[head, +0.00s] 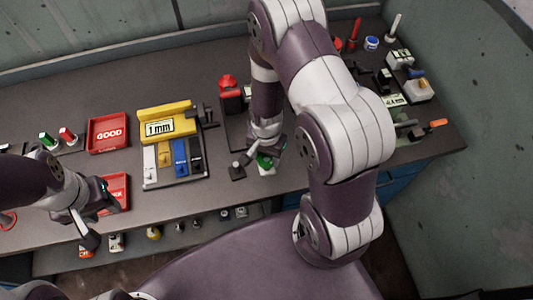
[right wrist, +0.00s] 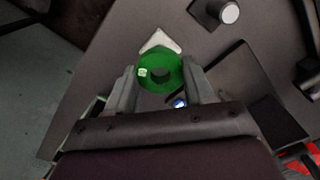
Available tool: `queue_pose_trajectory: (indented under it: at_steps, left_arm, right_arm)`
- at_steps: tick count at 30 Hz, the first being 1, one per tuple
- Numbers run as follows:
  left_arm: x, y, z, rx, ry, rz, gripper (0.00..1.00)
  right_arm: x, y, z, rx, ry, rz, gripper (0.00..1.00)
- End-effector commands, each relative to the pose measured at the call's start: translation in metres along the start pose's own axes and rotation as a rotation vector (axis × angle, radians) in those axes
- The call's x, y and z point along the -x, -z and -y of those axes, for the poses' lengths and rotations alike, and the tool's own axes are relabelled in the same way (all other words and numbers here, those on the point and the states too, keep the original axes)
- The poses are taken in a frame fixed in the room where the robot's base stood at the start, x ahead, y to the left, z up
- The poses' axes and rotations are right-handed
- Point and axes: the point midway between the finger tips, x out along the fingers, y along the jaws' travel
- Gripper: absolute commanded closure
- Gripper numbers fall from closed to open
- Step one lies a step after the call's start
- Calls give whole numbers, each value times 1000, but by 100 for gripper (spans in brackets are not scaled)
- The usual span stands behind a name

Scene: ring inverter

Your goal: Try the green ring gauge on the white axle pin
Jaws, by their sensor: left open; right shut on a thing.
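The green ring gauge (right wrist: 146,74) is held between the two fingers of my right gripper (right wrist: 160,88), its hole facing the wrist camera. In the head view the green ring (head: 264,160) shows just below my right gripper (head: 266,152), partly hidden by it. A white piece (right wrist: 160,40) lies just beyond the ring; it also shows below the ring in the head view (head: 267,171). I cannot tell whether it is the white axle pin, or whether the ring touches it. My left gripper (head: 98,214) is open and empty near the bench's left front.
A dark block with a grey knob (head: 238,171) stands left of my right gripper. A yellow "1 mm" stand (head: 168,118), a red GOOD tray (head: 108,116) and a second red tray (head: 121,183) are further left. My right arm hides part of the bench; tools crowd its right end.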

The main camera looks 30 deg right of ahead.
Motion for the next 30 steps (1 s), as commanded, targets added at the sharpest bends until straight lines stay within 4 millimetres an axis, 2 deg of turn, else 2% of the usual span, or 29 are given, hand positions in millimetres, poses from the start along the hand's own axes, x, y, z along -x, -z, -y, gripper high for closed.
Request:
queue_pose_trajectory:
  at_steps: [5,30]
  left_arm:
    - [4,0,0,0,0,0,57]
    - [46,6,0,0,0,0,57]
  right_arm:
    - [4,0,0,0,1,0,83]
    - [51,0,0,0,1,-1,83]
